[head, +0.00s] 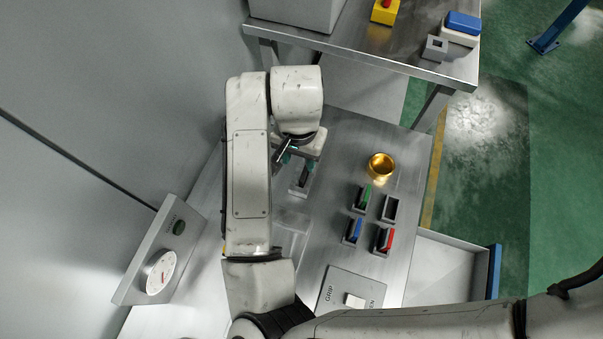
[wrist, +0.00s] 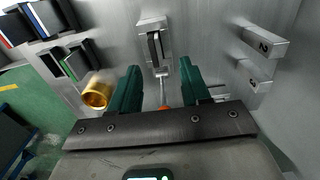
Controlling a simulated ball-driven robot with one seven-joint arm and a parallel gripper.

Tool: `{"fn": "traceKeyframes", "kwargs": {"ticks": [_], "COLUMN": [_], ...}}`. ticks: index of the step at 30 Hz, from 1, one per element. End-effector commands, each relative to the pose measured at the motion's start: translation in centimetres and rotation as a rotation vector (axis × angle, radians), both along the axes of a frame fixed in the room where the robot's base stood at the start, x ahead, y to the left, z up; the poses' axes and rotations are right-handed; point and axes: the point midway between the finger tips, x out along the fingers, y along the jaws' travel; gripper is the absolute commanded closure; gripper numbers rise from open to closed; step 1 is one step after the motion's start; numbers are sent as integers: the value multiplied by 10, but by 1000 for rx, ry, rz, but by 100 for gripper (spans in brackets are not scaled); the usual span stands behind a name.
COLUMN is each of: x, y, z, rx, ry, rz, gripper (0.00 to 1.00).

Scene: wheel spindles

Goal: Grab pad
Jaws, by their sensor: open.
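A small grey holder (wrist: 165,25) with a dark slab, which may be the pad (wrist: 154,48), stands ahead of my gripper (wrist: 158,85) in the wrist view. The gripper's two green fingers are apart with nothing between their tips. The holder also shows in the head view (head: 302,181), just below my gripper (head: 297,160) and partly hidden by it. More holders stand to the right in the head view, with a green pad (head: 365,193), a blue pad (head: 354,230) and a red pad (head: 386,239). One holder (head: 390,208) looks dark inside.
A brass cup (head: 381,166) stands behind the holders. A panel with a white switch (head: 354,299) lies at the front, and a dial box (head: 160,272) is at the left. A second table (head: 400,60) stands behind.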

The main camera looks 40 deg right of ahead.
Motion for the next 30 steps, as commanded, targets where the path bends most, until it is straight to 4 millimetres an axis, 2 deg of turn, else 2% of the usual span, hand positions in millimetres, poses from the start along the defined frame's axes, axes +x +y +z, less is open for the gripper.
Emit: {"fn": "traceKeyframes", "kwargs": {"ticks": [8,15,18,26,30], "x": [-2,-4,-4,-4,-4], "y": [-2,-6,-6,-6,-6], "z": [-22,-55,-63,-66,-66], "rx": [-1,0,0,0,0], "ry": [0,0,0,-2,-2], "rz": [1,2,2,0,0], "gripper": [53,53,53,53,67]}}
